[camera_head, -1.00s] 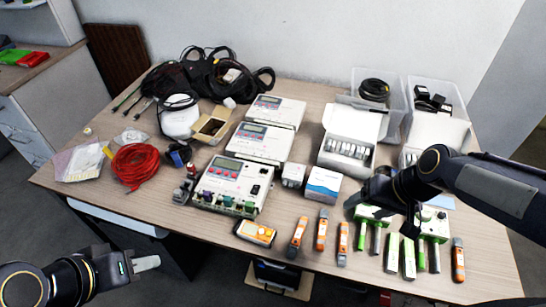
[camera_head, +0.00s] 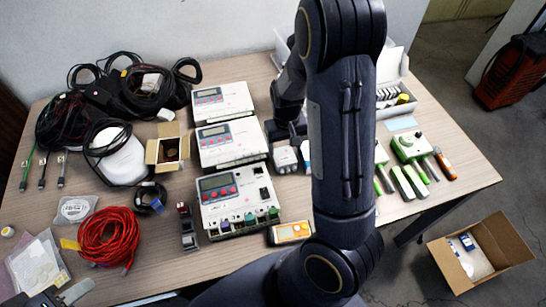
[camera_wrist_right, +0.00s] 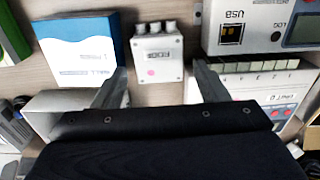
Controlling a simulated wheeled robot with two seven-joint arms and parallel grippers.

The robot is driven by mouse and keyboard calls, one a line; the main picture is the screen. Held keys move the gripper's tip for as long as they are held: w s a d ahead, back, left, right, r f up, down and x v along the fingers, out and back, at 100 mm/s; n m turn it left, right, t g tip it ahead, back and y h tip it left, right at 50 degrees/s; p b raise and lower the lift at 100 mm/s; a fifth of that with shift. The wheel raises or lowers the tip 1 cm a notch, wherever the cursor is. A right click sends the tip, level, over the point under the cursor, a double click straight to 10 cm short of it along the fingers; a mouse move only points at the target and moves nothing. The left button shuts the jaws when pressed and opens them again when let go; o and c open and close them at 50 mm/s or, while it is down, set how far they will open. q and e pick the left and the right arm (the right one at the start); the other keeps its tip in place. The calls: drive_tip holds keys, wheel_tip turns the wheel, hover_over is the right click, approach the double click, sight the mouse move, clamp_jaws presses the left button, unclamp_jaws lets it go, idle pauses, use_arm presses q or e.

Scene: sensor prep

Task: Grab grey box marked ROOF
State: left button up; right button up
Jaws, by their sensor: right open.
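The small grey box marked ROOF (camera_wrist_right: 157,55) sits on the table in the right wrist view, its lettering upside down and a pink dot on its face. It also shows in the head view (camera_head: 286,159), right of the white meters. My right gripper (camera_wrist_right: 161,70) is open, with one finger on each side of the box and a gap on both sides. In the head view the right arm hides much of the table's middle right. Part of my left gripper (camera_head: 74,292) shows at the bottom left corner; its jaw opening is unclear.
A blue and white carton (camera_wrist_right: 80,50) stands left of the grey box in the wrist view, and a white meter (camera_wrist_right: 270,25) stands close on its right. Red cable (camera_head: 108,238), black cables and green-handled tools (camera_head: 410,150) lie elsewhere. An open cardboard box (camera_head: 490,240) is on the floor.

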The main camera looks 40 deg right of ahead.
sight(285, 157)
drive_tip(key=f, duration=0.7)
drive_tip(key=shift+w+d+f, duration=0.15)
drive_tip(key=shift+d+f, duration=0.1)
drive_tip(key=shift+f, duration=0.05)
drive_tip(key=c, duration=0.7)
